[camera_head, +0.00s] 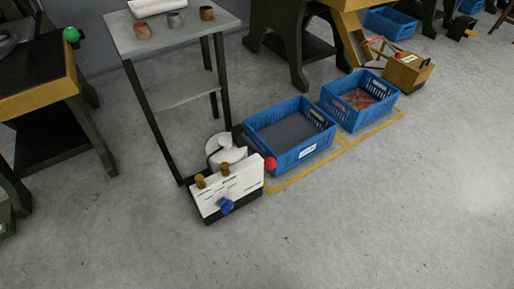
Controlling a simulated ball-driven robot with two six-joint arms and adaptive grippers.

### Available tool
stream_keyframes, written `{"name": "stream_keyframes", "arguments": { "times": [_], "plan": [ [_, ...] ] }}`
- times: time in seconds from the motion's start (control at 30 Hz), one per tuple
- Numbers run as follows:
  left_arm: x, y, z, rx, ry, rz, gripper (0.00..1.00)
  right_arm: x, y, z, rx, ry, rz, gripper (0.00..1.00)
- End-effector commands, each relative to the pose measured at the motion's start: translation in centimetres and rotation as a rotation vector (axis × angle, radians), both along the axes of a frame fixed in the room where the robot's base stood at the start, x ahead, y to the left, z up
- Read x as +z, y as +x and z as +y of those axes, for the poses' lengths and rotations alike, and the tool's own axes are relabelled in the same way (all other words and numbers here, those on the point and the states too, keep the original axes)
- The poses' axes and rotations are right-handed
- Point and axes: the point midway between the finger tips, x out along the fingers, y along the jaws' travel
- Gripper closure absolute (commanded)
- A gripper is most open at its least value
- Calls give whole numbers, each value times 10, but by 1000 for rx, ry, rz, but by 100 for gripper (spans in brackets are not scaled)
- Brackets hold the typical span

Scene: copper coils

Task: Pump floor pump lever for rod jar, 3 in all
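A low floor unit with a white panel front (232,188), which looks like the floor pump, stands on the floor left of centre. Two brown caps and a blue knob (226,206) are on it. A red ball (270,163) at its right end looks like a lever's grip; the lever's shaft is not clear. A white rounded vessel (226,152) stands behind the panel, partly hidden by it. I cannot tell whether this is the rod jar. Neither of my grippers is in view.
Two blue crates, one nearer (310,150) and one with copper bits (386,101), sit to the right on yellow floor lines. A dark machine (40,85) stands left. The front floor is clear.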

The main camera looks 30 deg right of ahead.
Motion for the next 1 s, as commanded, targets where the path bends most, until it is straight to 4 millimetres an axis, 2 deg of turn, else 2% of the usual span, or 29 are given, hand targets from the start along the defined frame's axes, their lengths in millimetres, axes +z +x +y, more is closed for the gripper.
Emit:
{"name": "stream_keyframes", "arguments": {
  "times": [0.03, 0.17, 1.0],
  "plan": [
    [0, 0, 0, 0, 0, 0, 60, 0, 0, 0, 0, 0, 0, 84],
    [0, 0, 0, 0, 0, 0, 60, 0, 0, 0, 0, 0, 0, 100],
    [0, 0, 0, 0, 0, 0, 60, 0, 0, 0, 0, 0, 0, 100]
  ]
}}
